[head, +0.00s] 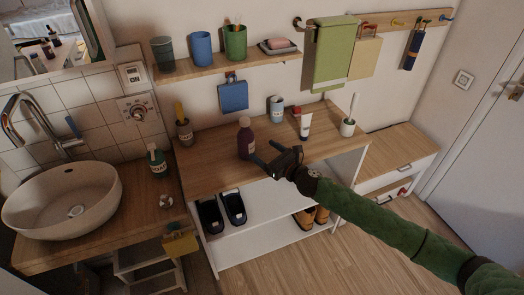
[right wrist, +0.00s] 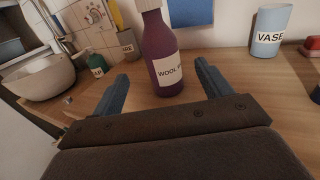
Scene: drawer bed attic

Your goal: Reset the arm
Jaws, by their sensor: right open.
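My right gripper (head: 272,165) reaches in from the lower right on a green-sleeved arm, over the front edge of the wooden-topped shelf unit (head: 210,172). Its two blue fingers (right wrist: 158,92) are spread apart in the right wrist view, with nothing between them. A purple bottle (head: 246,140) with a pale cap stands upright just beyond the fingertips. In the right wrist view the bottle (right wrist: 161,58) shows a white label reading "WOOL" and more letters. I cannot tell whether a finger touches it. My left gripper is not in view.
A vase (head: 276,108), a white tube (head: 305,124) and a white brush holder (head: 347,127) stand on the same top. A wall shelf (head: 225,68) with cups is above. A basin (head: 62,200) is at left. Shoes sit on the lower shelf; floor at lower right is clear.

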